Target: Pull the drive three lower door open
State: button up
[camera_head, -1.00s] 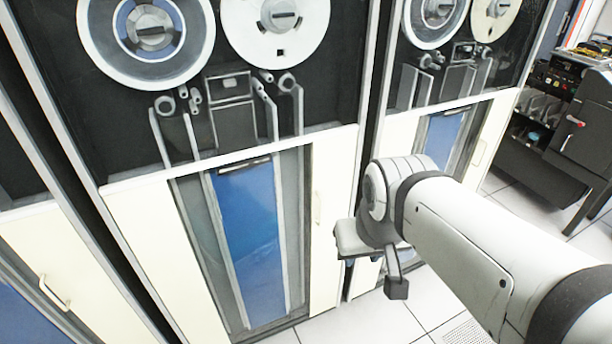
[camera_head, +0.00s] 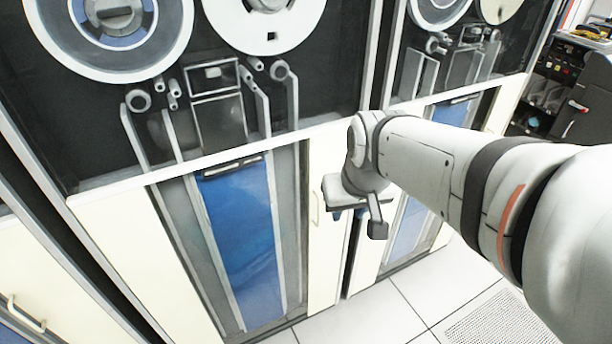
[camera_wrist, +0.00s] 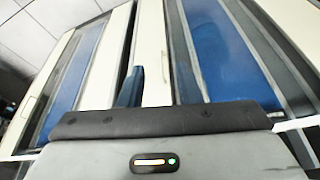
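The middle tape drive's lower door (camera_head: 328,170) is cream with a blue window panel (camera_head: 240,235), and it looks shut. A small pale upright handle (camera_head: 314,208) is on its right side. My gripper (camera_head: 348,214) hangs just right of this handle, apart from it, near the gap between the middle and right drives. Its blue fingertips look spread with nothing between them. In the wrist view, one blue finger (camera_wrist: 131,88) stands above the dark gripper edge, over the cream door strip (camera_wrist: 153,60). I cannot read any drive number.
The right drive's lower door (camera_head: 408,228) is partly hidden behind my arm. A left cabinet door (camera_head: 60,285) has its own handle (camera_head: 25,315). A dark console (camera_head: 575,110) stands at the far right. The tiled floor (camera_head: 385,310) in front is clear.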

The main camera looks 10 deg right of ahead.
jog(key=b, duration=0.8)
send_over(320, 204)
jog(key=s, duration=0.3)
notch_tip(320, 204, down, 17)
jog(key=shift+n+t, duration=0.3)
jog(key=shift+n, duration=0.1)
jog(key=x, duration=0.8)
jog(key=shift+w, duration=0.3)
grip_shut()
